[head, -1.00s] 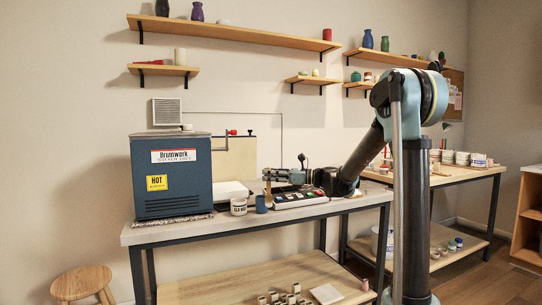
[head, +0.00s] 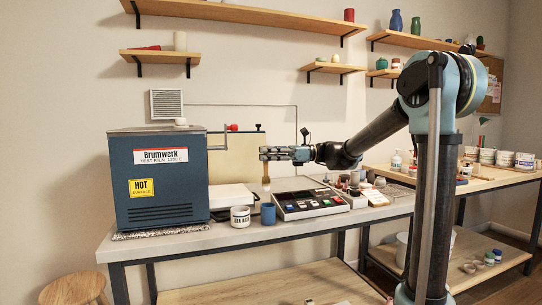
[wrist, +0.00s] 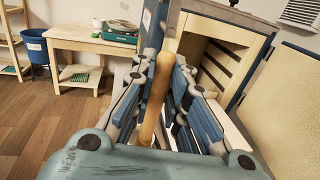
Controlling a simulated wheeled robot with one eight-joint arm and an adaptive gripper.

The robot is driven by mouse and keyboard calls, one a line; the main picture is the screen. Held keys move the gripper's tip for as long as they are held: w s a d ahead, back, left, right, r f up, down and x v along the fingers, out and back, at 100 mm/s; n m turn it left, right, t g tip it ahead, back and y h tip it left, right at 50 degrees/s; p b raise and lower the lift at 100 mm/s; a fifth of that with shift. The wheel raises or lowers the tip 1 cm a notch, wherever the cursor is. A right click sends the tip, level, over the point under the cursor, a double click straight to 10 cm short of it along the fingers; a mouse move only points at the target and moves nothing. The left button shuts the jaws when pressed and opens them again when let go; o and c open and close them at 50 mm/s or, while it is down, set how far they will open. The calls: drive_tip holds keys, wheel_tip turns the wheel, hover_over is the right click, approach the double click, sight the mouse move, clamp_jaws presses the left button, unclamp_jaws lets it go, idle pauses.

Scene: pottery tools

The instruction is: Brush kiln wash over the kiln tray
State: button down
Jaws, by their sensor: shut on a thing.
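My gripper (head: 264,153) is shut on a brush (head: 266,182), which hangs down from the fingers. In the wrist view my gripper (wrist: 157,95) is closed around the brush's wooden handle (wrist: 158,80). The brush tip is over the area behind the blue cup (head: 268,214); whether it touches anything I cannot tell. A white jar with a black label (head: 240,216) stands left of the cup; its lettering is too small to read fully. A white flat slab (head: 230,195), perhaps the kiln tray, lies right of the kiln.
The blue kiln (head: 160,180) with a HOT label stands at the bench's left; its pale door (head: 238,157) is open. A control box (head: 310,203) sits right of the cup, with small items beyond. A stool (head: 72,289) stands at lower left. The bench's front strip (head: 200,240) is clear.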

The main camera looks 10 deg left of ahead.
sight(269, 183)
drive_tip(key=shift+w+d+f, duration=0.1)
drive_tip(key=shift+f, duration=0.55)
drive_tip(key=shift+w+d+f, duration=0.1)
drive_tip(key=shift+f, duration=0.5)
drive_tip(key=shift+s+f, duration=0.1)
drive_tip(key=shift+f, duration=4.2)
drive_tip(key=c, duration=1.5)
unclamp_jaws()
